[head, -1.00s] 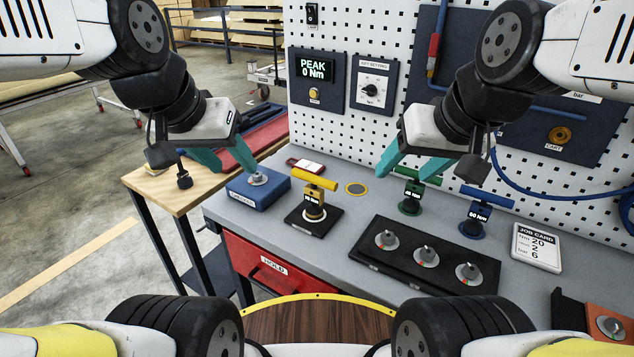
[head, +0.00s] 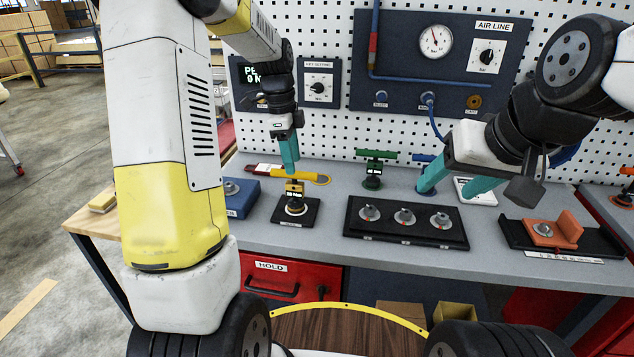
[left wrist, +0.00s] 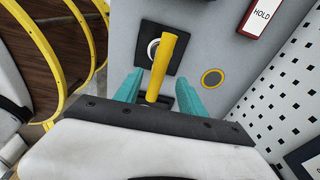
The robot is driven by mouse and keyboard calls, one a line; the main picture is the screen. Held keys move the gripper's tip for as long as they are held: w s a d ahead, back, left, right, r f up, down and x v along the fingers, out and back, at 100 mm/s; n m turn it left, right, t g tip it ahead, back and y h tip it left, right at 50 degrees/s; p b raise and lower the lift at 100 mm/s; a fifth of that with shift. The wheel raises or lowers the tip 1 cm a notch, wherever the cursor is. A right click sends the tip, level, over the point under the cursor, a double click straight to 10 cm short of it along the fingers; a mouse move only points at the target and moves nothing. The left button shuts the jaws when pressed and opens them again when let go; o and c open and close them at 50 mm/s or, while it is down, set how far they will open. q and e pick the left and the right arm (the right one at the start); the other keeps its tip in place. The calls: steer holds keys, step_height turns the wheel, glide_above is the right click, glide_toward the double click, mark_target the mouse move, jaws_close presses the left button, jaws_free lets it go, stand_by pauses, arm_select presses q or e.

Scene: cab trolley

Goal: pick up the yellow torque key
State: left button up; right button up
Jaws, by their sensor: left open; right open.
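The yellow torque key (head: 295,190) stands upright on a black square base (head: 282,216) on the grey bench. Its yellow crossbar handle is on top. My left gripper (head: 290,165) points down just over the key. In the left wrist view the teal fingers (left wrist: 158,92) are open, one on each side of the yellow handle (left wrist: 168,60). I cannot tell whether they touch it. My right gripper (head: 452,185) is open and empty, over the back right of the bench near the blue key (head: 424,158).
A green key (head: 373,170) stands behind, to the right of the yellow one. A black tray (head: 352,225) with round sockets lies to the right. A blue block (head: 243,196) is to the left. The pegboard with panels (head: 335,130) closes off the back.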

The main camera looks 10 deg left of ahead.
mark_target(296, 182)
arm_select(q)
steer(key=shift+w+d+f+m, duration=0.1)
steer(key=shift+d+f+m, duration=0.05)
steer(key=shift+f, duration=0.25)
steer(key=shift+w+d+f+m, duration=0.1)
steer(key=shift+f+m, duration=0.05)
steer(key=shift+f, duration=0.2)
steer(key=f, duration=0.7)
steer(key=shift+s+d, duration=0.15)
steer(key=shift+s, duration=0.15)
steer(key=shift+c, duration=0.5)
jaws_close()
steer(key=shift+r, duration=0.1)
